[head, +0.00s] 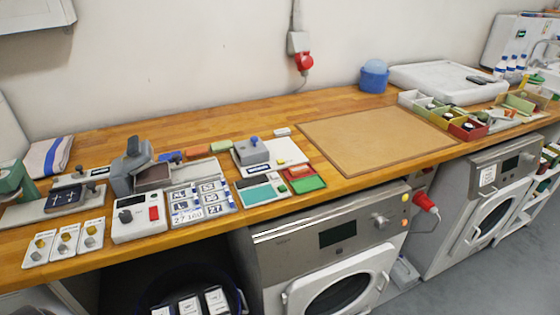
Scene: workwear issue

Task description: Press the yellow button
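No plainly labelled yellow button stands out. A small yellow-orange round button (405,197) shows at the right end of the front washing machine's control panel, with another small orange-yellow spot (404,222) below it. On the worktop at the left, three white plates carry small yellow parts, one on the leftmost plate (40,243); I cannot tell whether these are buttons. Neither of my grippers is in view.
The wooden worktop (230,133) holds a white box with a red switch (139,217), number cards (200,201), colour pads (263,190) and a brown board (377,138).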

